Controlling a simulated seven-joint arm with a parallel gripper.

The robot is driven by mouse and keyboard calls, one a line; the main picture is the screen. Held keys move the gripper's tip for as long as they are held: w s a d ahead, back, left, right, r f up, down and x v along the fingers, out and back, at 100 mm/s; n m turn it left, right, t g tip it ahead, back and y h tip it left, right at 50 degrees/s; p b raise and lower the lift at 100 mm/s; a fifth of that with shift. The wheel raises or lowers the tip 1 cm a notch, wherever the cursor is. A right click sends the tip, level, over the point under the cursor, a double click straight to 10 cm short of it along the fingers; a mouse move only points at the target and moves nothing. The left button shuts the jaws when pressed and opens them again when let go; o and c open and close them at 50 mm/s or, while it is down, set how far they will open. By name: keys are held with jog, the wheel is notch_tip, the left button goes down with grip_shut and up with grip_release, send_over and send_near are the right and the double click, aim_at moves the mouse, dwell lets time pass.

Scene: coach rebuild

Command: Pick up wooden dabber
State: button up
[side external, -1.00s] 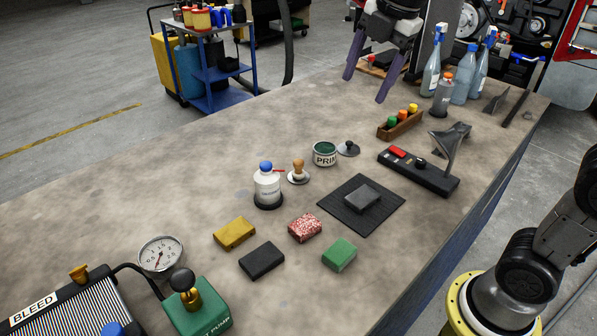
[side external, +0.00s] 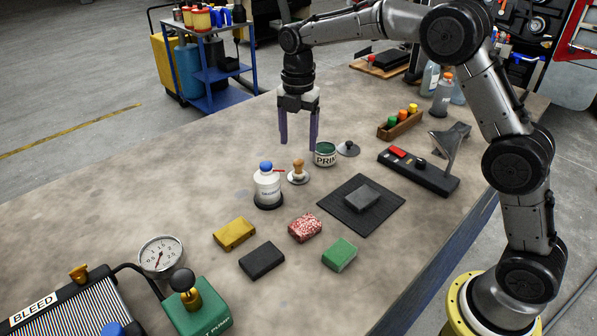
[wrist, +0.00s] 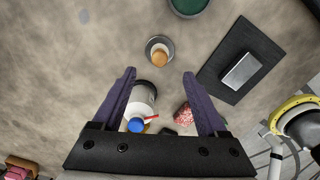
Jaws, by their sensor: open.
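The wooden dabber (side external: 298,167) stands upright on a small round metal dish, between the white bottle (side external: 267,187) and the green-topped PRIM-labelled tin (side external: 325,155). My gripper (side external: 299,144) points down, open and empty, with its purple fingers above and a little behind the dabber in the side view. In the wrist view the dabber (wrist: 159,57) lies just beyond the open fingertips (wrist: 159,73), roughly centred between them. Nothing is between the fingers at their tips.
The white bottle with blue cap and red spout stands close to the dabber. A small dark-knobbed lid (side external: 348,149) lies by the tin. A black mat (side external: 385,215) with a grey block is to the right. Yellow, black, red-speckled and green blocks lie in front. Bare bench lies left.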

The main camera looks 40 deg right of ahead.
aim_at(298, 160)
notch_tip(298, 160, down, 8)
jog(key=shift+w+d+f, duration=0.1)
jog(key=shift+d+f, duration=0.05)
jog(key=shift+f, duration=0.05)
dwell(0.3)
grip_shut()
dwell(0.3)
